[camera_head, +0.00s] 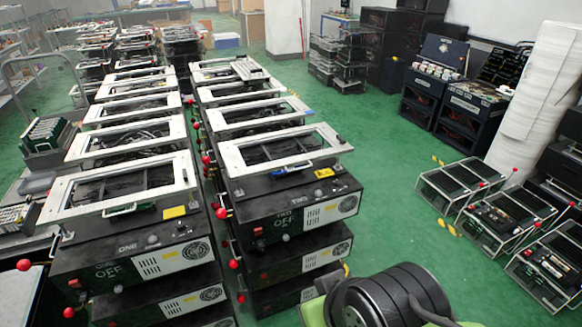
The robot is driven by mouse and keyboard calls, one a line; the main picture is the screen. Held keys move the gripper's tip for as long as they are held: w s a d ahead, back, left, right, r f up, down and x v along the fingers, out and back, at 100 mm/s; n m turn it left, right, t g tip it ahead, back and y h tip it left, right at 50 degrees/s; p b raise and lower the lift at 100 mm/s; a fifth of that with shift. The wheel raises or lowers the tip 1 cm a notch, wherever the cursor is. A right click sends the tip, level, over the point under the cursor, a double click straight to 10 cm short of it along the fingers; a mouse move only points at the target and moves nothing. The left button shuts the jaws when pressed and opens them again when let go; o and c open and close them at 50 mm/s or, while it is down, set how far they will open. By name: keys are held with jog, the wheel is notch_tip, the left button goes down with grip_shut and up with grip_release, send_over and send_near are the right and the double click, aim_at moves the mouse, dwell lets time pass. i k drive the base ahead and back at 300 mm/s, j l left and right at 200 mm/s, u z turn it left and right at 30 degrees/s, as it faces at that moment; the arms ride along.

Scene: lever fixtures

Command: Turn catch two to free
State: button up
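A black box marked TWO (300,208) stands in the middle, under a white frame. Its front has small lettering that seems to read OFF, a red switch (257,231) and a white vent panel (322,213). A lever with a red ball knob (222,213) sticks out at its left side. I cannot tell which part is the catch or how it is set. A similar box marked ONE (127,248) stands to the left, with a red ball knob (23,264) at its left. My gripper is not in view; a dark rounded part of my own body shows at the bottom.
More boxes with white frames stand in two rows behind, with a narrow gap between them. Low wire-framed units (500,213) and a white wrapped column (535,95) stand at the right. Green floor (385,190) is open between the boxes and these units.

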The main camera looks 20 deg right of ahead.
aim_at(342, 141)
jog(key=i+l+z, duration=0.25)
jog(key=i+l, duration=0.25)
jog(key=l, duration=0.2)
jog(key=i+l+z, duration=0.25)
jog(key=i+l, duration=0.35)
